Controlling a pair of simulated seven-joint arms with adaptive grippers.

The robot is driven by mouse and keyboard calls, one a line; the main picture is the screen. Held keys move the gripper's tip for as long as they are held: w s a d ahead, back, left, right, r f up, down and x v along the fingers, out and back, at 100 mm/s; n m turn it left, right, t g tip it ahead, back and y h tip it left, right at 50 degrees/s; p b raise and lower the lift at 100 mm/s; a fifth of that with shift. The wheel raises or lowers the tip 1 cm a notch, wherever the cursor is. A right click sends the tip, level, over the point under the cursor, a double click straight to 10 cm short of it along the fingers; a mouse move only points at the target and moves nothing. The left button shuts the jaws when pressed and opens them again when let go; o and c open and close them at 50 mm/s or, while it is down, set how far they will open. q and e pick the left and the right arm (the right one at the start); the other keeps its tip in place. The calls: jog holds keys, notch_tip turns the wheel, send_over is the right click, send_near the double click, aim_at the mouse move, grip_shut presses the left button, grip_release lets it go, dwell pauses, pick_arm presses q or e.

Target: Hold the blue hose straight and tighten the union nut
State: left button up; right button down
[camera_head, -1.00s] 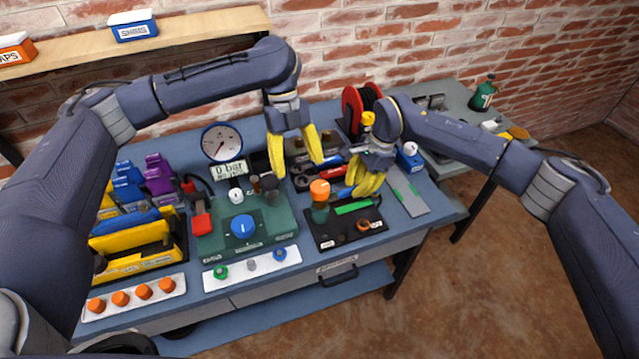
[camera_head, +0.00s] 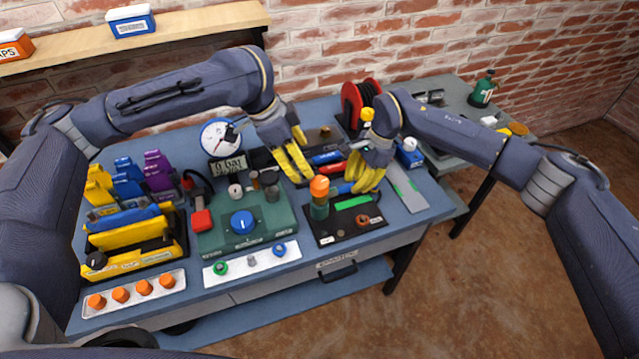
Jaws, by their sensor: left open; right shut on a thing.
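My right gripper (camera_head: 366,186) has its yellow fingers closed over the right part of the tool area. A short blue piece (camera_head: 342,188), which looks like the blue hose, sticks out to the left of these fingers; the rest of it is hidden by them. My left gripper (camera_head: 298,178) is open and points down, left of the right gripper and behind the orange-capped green bottle (camera_head: 319,197). I see nothing held between its fingers. I cannot make out the union nut.
The black mat (camera_head: 340,237) holds a green strip and a copper-coloured ring. A green test block (camera_head: 265,235) with a blue knob stands to the left. A gauge (camera_head: 220,138), a red reel (camera_head: 353,104) and yellow racks (camera_head: 130,262) crowd the bench.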

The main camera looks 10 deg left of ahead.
aim_at(318, 183)
jog(key=shift+f, duration=0.1)
pick_arm(q)
jog(key=w+d+f, duration=0.1)
jog(key=f, duration=0.2)
jog(key=d+f+n, duration=0.1)
jog(key=f, duration=0.3)
jog(key=w+d+f+n, duration=0.1)
jog(key=d+f, duration=0.1)
jog(key=f, duration=0.2)
jog(key=shift+w, duration=0.35)
jog(key=c, duration=1.3)
jog(key=shift+o, duration=0.2)
jog(key=shift+m, duration=0.7)
jog(key=shift+h, duration=0.3)
